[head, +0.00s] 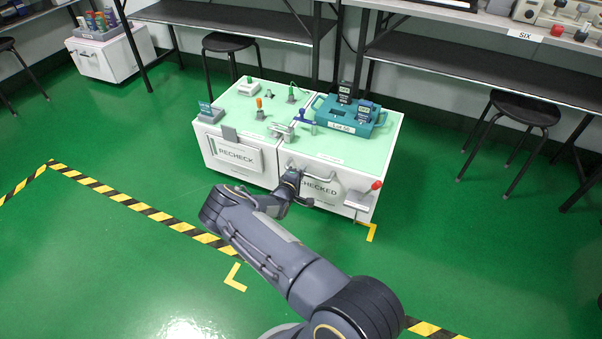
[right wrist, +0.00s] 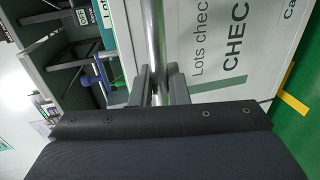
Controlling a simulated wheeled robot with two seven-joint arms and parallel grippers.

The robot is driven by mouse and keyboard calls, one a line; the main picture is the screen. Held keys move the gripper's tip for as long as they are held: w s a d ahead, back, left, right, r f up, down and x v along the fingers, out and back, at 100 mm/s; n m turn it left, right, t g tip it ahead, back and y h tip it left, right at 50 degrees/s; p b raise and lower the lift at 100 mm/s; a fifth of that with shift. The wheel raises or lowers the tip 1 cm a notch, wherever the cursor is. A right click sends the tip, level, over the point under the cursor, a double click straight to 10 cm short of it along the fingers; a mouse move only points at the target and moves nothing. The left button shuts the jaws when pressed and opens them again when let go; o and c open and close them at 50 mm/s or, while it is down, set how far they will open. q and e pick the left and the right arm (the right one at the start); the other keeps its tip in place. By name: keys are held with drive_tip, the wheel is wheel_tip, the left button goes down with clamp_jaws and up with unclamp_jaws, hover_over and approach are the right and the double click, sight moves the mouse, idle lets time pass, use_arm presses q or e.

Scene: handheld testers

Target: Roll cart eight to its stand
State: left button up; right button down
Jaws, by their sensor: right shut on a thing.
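A white cart (head: 345,182) with a pale green top stands in the middle of the head view. Its front has a RECHECK panel (head: 236,157) and a CHECKED panel (head: 325,190); I cannot read a cart number. My right gripper (head: 292,178) is at the cart's front, shut on its metal handle bar. In the right wrist view the fingers (right wrist: 158,84) close around the silver handle bar (right wrist: 157,35), in front of the panel with "Lots chec" and "CHEC". My left gripper is not in view.
A teal case (head: 348,117) and several small testers are on the cart top. Benches, one with a SIX sign (head: 525,35), and stools (head: 515,112) stand behind. Yellow corner marks (head: 235,278) and striped tape (head: 130,198) lie on open green floor in front.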

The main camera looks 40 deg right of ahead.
drive_tip(key=c, duration=1.5)
unclamp_jaws()
drive_tip(key=shift+w+d, duration=0.1)
drive_tip(key=shift+d, duration=0.1)
drive_tip(key=shift+p+v, duration=1.7)
drive_tip(key=shift+v, duration=2.25)
